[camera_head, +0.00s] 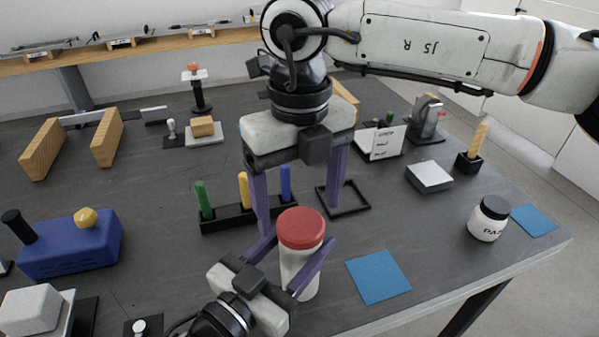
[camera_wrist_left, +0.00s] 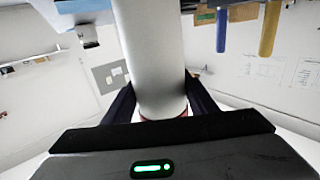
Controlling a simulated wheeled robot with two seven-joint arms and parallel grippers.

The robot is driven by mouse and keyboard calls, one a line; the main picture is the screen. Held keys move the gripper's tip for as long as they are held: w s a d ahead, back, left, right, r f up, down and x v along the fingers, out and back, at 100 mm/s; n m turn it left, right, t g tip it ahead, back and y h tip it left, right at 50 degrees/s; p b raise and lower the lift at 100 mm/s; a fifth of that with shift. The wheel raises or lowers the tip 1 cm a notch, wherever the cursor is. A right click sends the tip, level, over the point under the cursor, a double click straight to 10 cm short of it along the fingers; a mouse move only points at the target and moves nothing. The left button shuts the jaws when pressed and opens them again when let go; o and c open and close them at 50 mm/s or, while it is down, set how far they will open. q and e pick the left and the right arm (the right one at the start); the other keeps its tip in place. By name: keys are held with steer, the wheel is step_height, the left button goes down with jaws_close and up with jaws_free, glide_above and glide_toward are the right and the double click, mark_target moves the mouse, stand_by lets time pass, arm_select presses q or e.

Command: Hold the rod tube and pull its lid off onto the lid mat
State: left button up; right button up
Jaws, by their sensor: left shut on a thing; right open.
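The white rod tube (camera_head: 297,272) stands upright near the table's front, with its red lid (camera_head: 301,228) on top. My left gripper (camera_head: 292,265) is shut on the tube's body below the lid. The left wrist view shows the tube (camera_wrist_left: 150,50) between its two dark fingers, with a sliver of the red lid (camera_wrist_left: 150,119). My right gripper (camera_head: 298,214) points down with its fingers spread. Its tips are at about lid height in the picture, apparently just behind the lid; the exact depth is unclear. A blue mat (camera_head: 378,277) lies bare to the right of the tube.
A black rack (camera_head: 228,217) with green, yellow and blue rods stands behind the tube. A black square frame (camera_head: 361,209) lies behind right. A white jar (camera_head: 488,219) and second blue mat (camera_head: 534,219) are at the right. A blue box (camera_head: 70,248) is left.

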mark_target(300, 220)
steer(key=shift+f, duration=1.05)
steer(key=c, duration=1.3)
steer(key=shift+r, duration=0.15)
steer(key=shift+r, duration=1)
steer(key=shift+r, duration=2)
arm_select(q)
steer(key=o, duration=1.6)
